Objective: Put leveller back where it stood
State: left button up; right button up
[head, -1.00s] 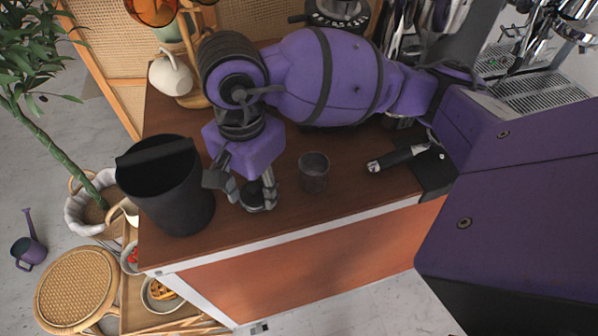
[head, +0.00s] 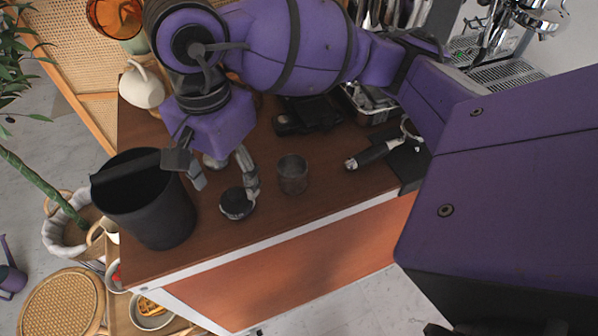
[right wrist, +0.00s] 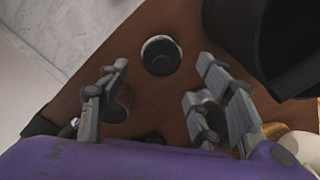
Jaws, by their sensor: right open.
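The leveller (head: 237,203), a small round dark puck with a pale rim band, sits on the brown cart top near its front edge. It is between the black bin and a small grey cup. It also shows in the right wrist view (right wrist: 160,55), beyond the fingertips. My right gripper (head: 225,188) is open and empty, with its fingers spread just above and behind the leveller. In the right wrist view my right gripper (right wrist: 162,68) has a clear gap between its fingers, with the leveller apart from both. My left gripper is not in view.
The black bin (head: 150,215) stands close left of my gripper, and the grey cup (head: 293,174) close right. A black-handled portafilter (head: 374,154) lies farther right. A cream jug (head: 142,86) stands at the back left. The cart's white front edge (head: 270,235) is near.

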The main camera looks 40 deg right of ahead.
aim_at(235, 193)
notch_tip(235, 193, up, 6)
jog(key=shift+r, duration=0.2)
